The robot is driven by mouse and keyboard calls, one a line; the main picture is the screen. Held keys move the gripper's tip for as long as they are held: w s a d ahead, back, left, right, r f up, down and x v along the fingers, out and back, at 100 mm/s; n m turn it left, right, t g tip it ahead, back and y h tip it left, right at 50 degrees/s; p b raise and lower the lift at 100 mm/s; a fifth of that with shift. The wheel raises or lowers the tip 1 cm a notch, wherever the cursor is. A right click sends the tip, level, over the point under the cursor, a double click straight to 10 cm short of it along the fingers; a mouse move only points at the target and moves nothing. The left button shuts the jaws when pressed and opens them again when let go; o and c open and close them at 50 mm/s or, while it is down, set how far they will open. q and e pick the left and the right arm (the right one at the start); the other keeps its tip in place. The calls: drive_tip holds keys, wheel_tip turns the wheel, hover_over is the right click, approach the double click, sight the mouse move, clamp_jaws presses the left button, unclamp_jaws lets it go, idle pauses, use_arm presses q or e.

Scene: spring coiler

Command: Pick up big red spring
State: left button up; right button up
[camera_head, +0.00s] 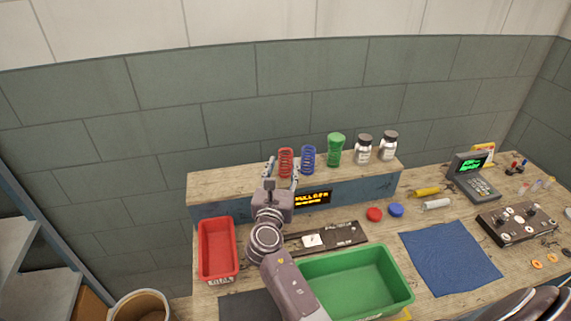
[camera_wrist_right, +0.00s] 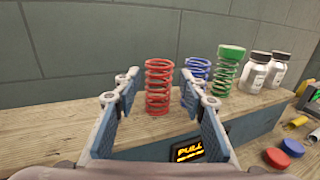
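The big red spring (camera_head: 286,162) stands upright on the raised wooden shelf (camera_head: 225,180), at the left end of a row. It also shows in the right wrist view (camera_wrist_right: 158,88). My right gripper (camera_head: 281,168) is open in front of the shelf. In the right wrist view its two fingers (camera_wrist_right: 161,90) are spread with the red spring seen between them, and no contact shows. The spring is beyond or between the fingertips; I cannot tell exactly how deep. My left gripper is not in view.
Right of the red spring stand a blue spring (camera_head: 308,160), a green spring (camera_head: 334,150) and two jars (camera_head: 363,150). The blue spring is close to the right finger. On the bench below are a red bin (camera_head: 218,249), a green bin (camera_head: 356,282) and a blue cloth (camera_head: 450,257).

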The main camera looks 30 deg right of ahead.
sight(284, 158)
drive_tip(key=p+x, duration=0.1)
drive_tip(key=x, duration=0.3)
drive_tip(key=shift+w+r, duration=0.2)
drive_tip(key=shift+w, duration=0.05)
drive_tip(key=shift+w+d+f, duration=0.1)
drive_tip(key=shift+w+d, duration=0.35)
drive_tip(key=shift+c, duration=0.4)
clamp_jaws()
